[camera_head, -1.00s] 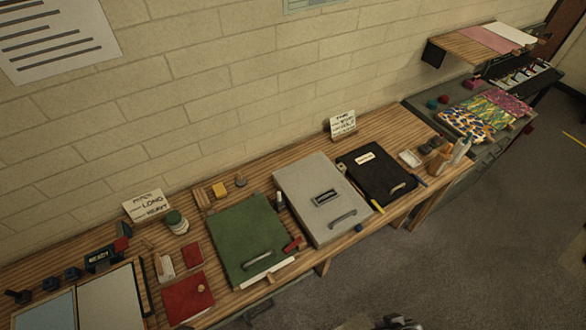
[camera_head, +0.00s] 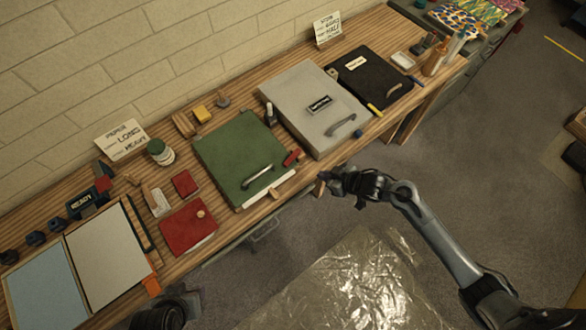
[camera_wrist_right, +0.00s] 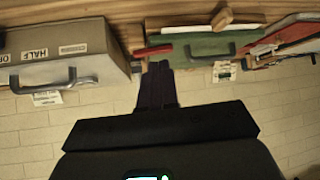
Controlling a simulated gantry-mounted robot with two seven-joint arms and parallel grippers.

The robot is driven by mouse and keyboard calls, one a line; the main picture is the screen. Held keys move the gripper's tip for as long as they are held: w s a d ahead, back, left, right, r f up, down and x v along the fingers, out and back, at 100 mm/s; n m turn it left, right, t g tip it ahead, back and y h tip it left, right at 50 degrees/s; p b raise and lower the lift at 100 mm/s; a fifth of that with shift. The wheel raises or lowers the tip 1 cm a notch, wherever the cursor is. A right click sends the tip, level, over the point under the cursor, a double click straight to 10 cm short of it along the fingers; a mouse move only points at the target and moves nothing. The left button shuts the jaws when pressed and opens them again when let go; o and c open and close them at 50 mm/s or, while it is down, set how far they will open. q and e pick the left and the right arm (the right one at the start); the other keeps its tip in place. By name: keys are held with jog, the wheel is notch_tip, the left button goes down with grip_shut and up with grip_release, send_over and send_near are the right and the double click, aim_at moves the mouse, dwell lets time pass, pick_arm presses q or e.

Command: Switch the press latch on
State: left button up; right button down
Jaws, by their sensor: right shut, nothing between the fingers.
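No part is plainly marked as the press latch. A small red lever-like piece (camera_head: 292,157) sits at the right front corner of the green lidded press or box (camera_head: 225,150), beside the grey box (camera_head: 300,88). The red piece also shows in the right wrist view (camera_wrist_right: 153,50), just beyond the fingertips. My right gripper (camera_head: 326,179) is shut and empty, in front of the bench edge, below and right of the red piece. Its dark fingers (camera_wrist_right: 157,72) show together in the wrist view; I see no contact. My left gripper's fingers are not seen.
The black case (camera_head: 352,92) lies right of the grey box. Red pads (camera_head: 182,228), a jar (camera_head: 159,151) and trays (camera_head: 110,258) stand left on the bench. A shiny sheet (camera_head: 345,285) lies below; floor space is open at right.

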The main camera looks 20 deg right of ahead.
aim_at(288, 163)
jog(key=x, duration=0.9)
jog(key=shift+w+a+f, duration=0.1)
jog(key=shift+w+a, duration=0.05)
jog(key=shift+a, duration=0.1)
jog(key=w, duration=0.1)
jog(key=w+a, duration=0.1)
jog(key=shift+w+a, duration=0.25)
jog(key=shift+w, duration=0.05)
jog(key=shift+w+a, duration=0.3)
jog(key=shift+w, duration=0.15)
jog(key=shift+w+a, duration=0.55)
jog(key=shift+a, duration=0.3)
jog(key=shift+f, duration=0.1)
jog(key=shift+s+d, duration=0.1)
